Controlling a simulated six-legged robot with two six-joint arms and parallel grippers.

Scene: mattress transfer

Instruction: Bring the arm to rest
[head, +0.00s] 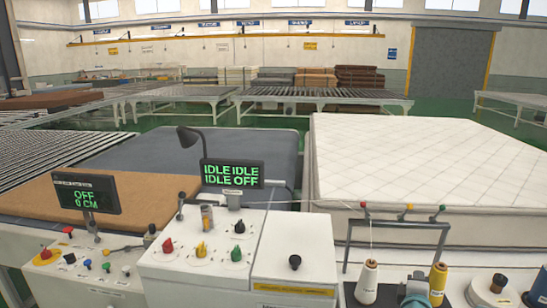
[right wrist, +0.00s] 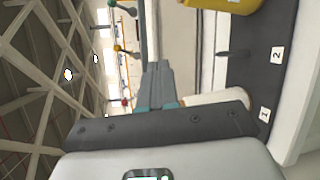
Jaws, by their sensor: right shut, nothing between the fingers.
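My right gripper (right wrist: 157,75) shows in the right wrist view, with its grey fingers together and nothing between them. In the head view only a small grey part of it seems to show low at the bottom edge, between the white thread cone (head: 367,283) and the yellow thread spool (head: 437,284). The yellow spool also shows at the top of the right wrist view (right wrist: 220,4). My left gripper is not in view. A white quilted mattress (head: 420,160) lies at the right, beyond the thread stand.
A white control console (head: 200,255) with coloured knobs stands in front. Its screen (head: 232,174) reads IDLE and OFF. A second display (head: 86,195) reads OFF, 0 CM. A thread frame (head: 390,226) rises near my right gripper. A brown pad (head: 130,200) and roller tables (head: 310,95) lie behind.

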